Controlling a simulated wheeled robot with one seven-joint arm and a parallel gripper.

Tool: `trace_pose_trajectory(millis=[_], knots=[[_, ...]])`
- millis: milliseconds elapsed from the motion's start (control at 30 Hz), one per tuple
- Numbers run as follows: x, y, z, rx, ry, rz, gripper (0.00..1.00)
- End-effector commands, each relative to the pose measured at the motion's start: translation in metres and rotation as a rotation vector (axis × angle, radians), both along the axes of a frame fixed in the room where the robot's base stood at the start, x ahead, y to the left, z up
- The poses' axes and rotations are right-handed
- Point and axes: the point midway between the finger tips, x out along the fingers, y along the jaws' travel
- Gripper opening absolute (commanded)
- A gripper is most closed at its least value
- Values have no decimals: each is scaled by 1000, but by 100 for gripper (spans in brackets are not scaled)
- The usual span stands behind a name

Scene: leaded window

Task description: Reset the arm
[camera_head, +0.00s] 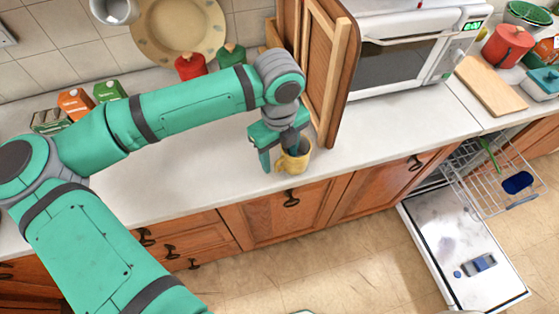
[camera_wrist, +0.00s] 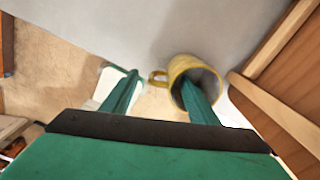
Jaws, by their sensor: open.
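A yellow mug (camera_head: 299,162) stands on the white counter (camera_head: 200,172) near its front edge, with its handle toward the left. In the wrist view the mug (camera_wrist: 179,66) shows its open mouth toward the camera. My gripper (camera_head: 278,160) is at the mug with its fingers pointing down and spread apart. In the wrist view my gripper (camera_wrist: 160,80) has its right finger at or inside the mug's mouth and its left finger outside, beyond the handle. The handle shows between the fingers. I cannot tell whether a finger touches the mug.
An open wooden cabinet door (camera_head: 343,85) stands close right of my gripper. A microwave (camera_head: 405,55) is behind it. Red (camera_head: 190,66) and green (camera_head: 231,55) canisters and a large plate (camera_head: 178,30) are at the back. The dishwasher door (camera_head: 462,258) hangs open at right.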

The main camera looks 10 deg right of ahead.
Motion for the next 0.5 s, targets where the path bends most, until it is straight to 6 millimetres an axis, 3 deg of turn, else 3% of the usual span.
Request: trace_pose_trajectory(millis=[200,500], knots=[[1,1,41,0,-3,1,54],[0,1,68,-1,0,0,54]])
